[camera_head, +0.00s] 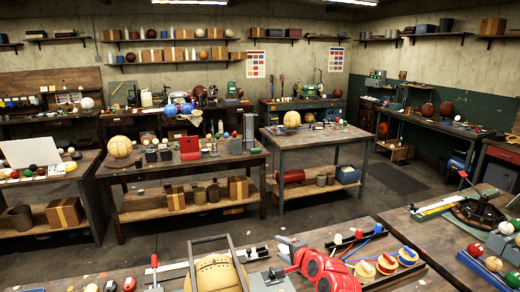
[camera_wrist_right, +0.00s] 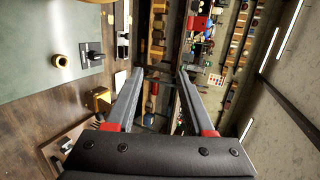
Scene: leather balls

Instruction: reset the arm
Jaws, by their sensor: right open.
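My right gripper (camera_head: 281,258) shows at the bottom centre of the head view, at the end of my red arm, above the near workbench. In the right wrist view, the right gripper (camera_wrist_right: 160,73) has its two grey fingers, red at their bases, spread apart with nothing between them. A round tan leather piece (camera_head: 217,274) in a frame is left of this gripper in the head view. Whether the gripper touches anything on the bench is hard to tell. My left gripper is not in view.
Beyond a stretch of floor stand a table with a tan ball (camera_head: 119,146) and another table (camera_head: 315,137). Shelves line the walls.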

